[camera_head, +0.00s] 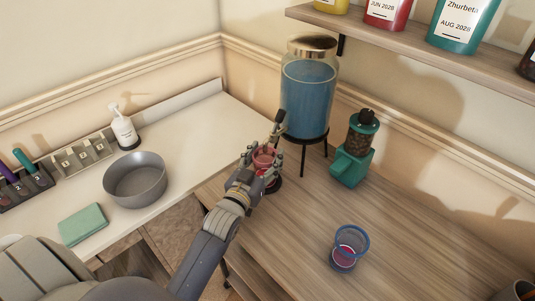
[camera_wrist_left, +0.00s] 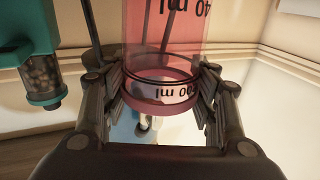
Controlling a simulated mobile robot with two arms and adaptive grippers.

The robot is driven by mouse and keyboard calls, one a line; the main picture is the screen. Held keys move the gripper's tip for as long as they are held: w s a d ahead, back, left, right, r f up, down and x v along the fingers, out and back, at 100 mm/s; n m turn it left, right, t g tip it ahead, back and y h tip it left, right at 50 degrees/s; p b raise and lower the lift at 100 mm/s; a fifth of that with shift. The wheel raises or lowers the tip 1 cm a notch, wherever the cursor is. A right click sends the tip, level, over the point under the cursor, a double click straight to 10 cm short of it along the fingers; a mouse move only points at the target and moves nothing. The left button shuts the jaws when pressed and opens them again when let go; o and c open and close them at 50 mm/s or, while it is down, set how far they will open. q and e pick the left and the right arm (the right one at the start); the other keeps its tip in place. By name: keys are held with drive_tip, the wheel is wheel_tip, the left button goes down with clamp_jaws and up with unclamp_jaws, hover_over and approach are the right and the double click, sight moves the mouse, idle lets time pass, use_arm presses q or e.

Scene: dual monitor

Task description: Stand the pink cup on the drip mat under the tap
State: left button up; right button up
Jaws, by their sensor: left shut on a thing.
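The pink cup (camera_head: 264,155) is see-through and looks upright in the head view. My left gripper (camera_head: 259,166) is shut on it, with fingers on both sides. In the left wrist view, the pink cup (camera_wrist_left: 165,45) fills the space between the fingers of the left gripper (camera_wrist_left: 165,100) and shows a printed scale. A dark round drip mat (camera_head: 273,186) shows partly below the cup, behind the gripper. I cannot tell whether the cup touches it. The tap (camera_head: 279,117) sticks out from the blue-filled dispenser (camera_head: 309,95), just above and right of the cup. My right gripper is not in view.
A teal grinder (camera_head: 353,155) stands right of the dispenser's dark stand. A grey bowl (camera_head: 134,180) and teal cloth (camera_head: 83,224) lie on the white counter at left.

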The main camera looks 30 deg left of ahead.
use_arm(q)
drive_tip(key=shift+s+r, duration=0.25)
drive_tip(key=shift+s, duration=0.05)
drive_tip(key=o, duration=1.6)
drive_tip(key=shift+w+f, duration=0.3)
drive_tip(key=shift+f, duration=0.1)
drive_tip(key=shift+c, duration=0.2)
drive_tip(key=shift+s+r, duration=0.15)
drive_tip(key=shift+r, duration=0.2)
drive_tip(key=shift+s+f, duration=0.2)
drive_tip(key=shift+s, duration=0.1)
drive_tip(key=s+b, duration=0.1)
drive_tip(key=s, duration=1)
drive_tip(key=shift+s+d+r, duration=0.15)
drive_tip(key=shift+d, duration=0.2)
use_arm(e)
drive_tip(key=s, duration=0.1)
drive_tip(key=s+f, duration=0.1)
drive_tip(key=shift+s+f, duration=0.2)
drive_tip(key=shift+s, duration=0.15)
